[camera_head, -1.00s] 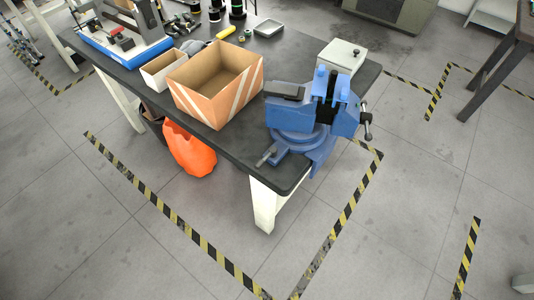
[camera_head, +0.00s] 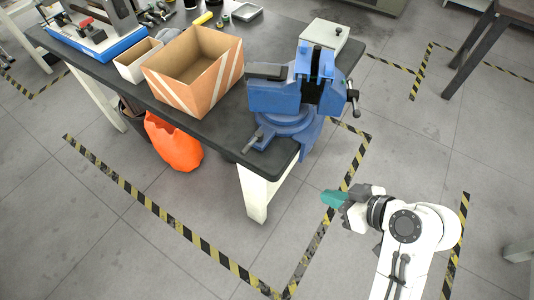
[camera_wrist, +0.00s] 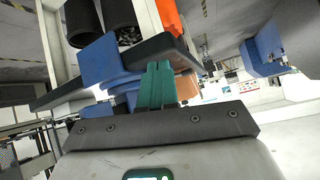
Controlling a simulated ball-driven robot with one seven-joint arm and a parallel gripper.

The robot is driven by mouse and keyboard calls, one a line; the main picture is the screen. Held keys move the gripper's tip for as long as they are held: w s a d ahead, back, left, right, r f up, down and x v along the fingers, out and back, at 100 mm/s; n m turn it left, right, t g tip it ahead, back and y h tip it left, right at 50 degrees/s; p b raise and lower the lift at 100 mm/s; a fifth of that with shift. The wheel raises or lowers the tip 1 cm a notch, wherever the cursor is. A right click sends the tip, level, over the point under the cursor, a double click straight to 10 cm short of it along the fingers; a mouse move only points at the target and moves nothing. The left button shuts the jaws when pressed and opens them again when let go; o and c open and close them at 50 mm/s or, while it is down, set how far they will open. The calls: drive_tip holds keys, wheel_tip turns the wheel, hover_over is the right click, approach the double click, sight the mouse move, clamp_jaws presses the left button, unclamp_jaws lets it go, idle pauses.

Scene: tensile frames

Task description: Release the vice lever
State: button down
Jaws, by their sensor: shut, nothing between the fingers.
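A blue bench vice (camera_head: 280,97) is mounted at the near right corner of the dark-topped workbench (camera_head: 190,120). A short grey lever (camera_head: 252,141) sticks out low on the left of its base. A dark handle bar (camera_head: 353,96) hangs at its right end. My gripper (camera_head: 332,198) is out over the floor, below and right of the vice, apart from it. Its teal fingers are together and empty. In the wrist view the fingers (camera_wrist: 157,85) show in front of blue vice parts (camera_wrist: 100,62); I cannot make out a lever there.
An open orange-and-white striped box (camera_head: 190,85) and a smaller white box (camera_head: 135,65) stand left of the vice. A light grey box (camera_head: 325,35) is behind it. The floor (camera_head: 170,255) in front is clear.

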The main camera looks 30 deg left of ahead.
sight(248, 151)
drive_tip(key=w+a+r+n+g+y, duration=0.1)
drive_tip(key=a+r+n, duration=0.3)
drive_tip(key=a, duration=0.5)
drive_tip(key=shift+w+r+g+y, duration=0.35)
drive_tip(key=shift+r+y, duration=0.4)
drive_tip(key=shift+y, duration=0.15)
drive_tip(key=p+x, duration=0.1)
drive_tip(key=x, duration=1.3)
drive_tip(key=shift+w+d, duration=0.1)
